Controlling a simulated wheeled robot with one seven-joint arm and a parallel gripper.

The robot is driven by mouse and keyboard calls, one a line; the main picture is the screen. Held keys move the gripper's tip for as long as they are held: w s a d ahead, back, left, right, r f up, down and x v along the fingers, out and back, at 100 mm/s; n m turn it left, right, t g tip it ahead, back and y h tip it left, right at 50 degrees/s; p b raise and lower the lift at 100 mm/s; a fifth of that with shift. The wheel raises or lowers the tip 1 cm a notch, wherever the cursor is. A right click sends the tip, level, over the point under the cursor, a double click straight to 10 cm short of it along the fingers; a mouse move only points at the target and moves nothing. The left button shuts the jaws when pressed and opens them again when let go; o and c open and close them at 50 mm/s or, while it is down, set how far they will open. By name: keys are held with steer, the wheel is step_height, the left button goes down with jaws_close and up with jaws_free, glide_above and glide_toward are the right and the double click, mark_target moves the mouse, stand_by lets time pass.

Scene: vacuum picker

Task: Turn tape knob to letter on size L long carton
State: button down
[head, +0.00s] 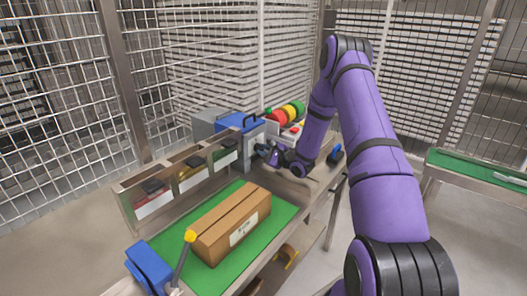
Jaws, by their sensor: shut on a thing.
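A long brown carton (212,232) lies on the green mat (275,205) of the bench. It bears a white label (243,229) on its near side, whose print is too small to read. The tape machine (240,124), grey with a blue top and dark handle, stands at the bench's back end. My gripper (264,151) reaches the machine's near side from the right and is shut there on the tape knob. The knob is mostly hidden by the gripper, so its setting and letters cannot be read.
Red, yellow and green rolls (287,112) stand behind the machine. Bins (190,172) line the bench's left edge. A blue device (149,268) and a yellow-tipped lever (190,237) are at the front. Mesh fencing (60,85) encloses the place.

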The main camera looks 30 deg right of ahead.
steer(key=shift+m, duration=0.3)
steer(key=m, duration=0.3)
steer(key=shift+m, duration=0.3)
steer(key=m, duration=0.4)
steer(key=shift+m, duration=0.3)
steer(key=m, duration=0.4)
steer(key=shift+m, duration=0.3)
steer(key=shift+f+m, duration=0.1)
steer(key=shift+m, duration=2.1)
steer(key=shift+s, duration=0.1)
steer(key=c, duration=1.1)
jaws_free()
